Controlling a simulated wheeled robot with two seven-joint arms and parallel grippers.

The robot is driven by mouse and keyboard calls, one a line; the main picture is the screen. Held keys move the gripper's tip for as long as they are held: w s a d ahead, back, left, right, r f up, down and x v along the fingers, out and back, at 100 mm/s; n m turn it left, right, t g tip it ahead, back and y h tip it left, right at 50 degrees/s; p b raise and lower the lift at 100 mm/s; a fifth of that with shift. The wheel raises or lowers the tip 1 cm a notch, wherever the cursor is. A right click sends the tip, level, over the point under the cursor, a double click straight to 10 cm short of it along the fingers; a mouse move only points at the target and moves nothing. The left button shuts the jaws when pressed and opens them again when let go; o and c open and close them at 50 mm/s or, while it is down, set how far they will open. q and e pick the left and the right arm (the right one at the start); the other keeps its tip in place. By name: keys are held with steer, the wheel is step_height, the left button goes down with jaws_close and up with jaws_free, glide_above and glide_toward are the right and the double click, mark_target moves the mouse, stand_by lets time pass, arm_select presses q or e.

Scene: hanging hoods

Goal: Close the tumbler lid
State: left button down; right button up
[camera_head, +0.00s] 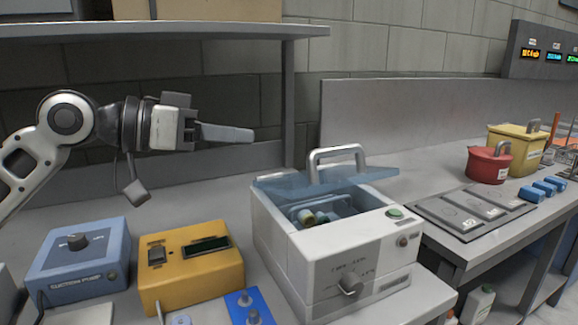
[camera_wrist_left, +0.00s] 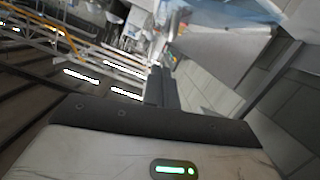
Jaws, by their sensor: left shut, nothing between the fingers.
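The tumbler (camera_head: 335,262) is a white box with a front knob and a green button, standing on the bench right of centre in the head view. Its translucent blue lid (camera_head: 283,181) with a grey handle (camera_head: 338,153) is raised at the top, and the inside shows below it with small round parts. My left gripper (camera_head: 250,134) is shut and empty, above and left of the lid, apart from it. Its fingers also show in the left wrist view (camera_wrist_left: 159,88). My right gripper is out of view.
A blue suction pump box (camera_head: 85,265) and a yellow box (camera_head: 190,268) stand left of the tumbler. A grey shelf (camera_head: 150,32) with a post (camera_head: 288,100) is behind my arm. A red pot (camera_head: 487,165) and a yellow container (camera_head: 517,150) stand at the right.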

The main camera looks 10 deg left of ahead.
arm_select(q)
steer(key=p, duration=0.1)
glide_above(302, 187)
steer(key=a, duration=0.1)
step_height(302, 187, down, 2)
steer(key=shift+a+f+g, duration=0.1)
steer(key=shift+a+g, duration=0.05)
steer(key=shift+g, duration=0.15)
steer(key=shift+w+d+f, duration=0.35)
steer(key=shift+w+d, duration=0.05)
steer(key=shift+d, duration=0.15)
steer(key=f, duration=0.2)
steer(key=shift+s+f+n, duration=0.3)
steer(key=shift+s, duration=0.1)
steer(key=shift+s+d+f, duration=0.15)
steer(key=shift+f, duration=0.35)
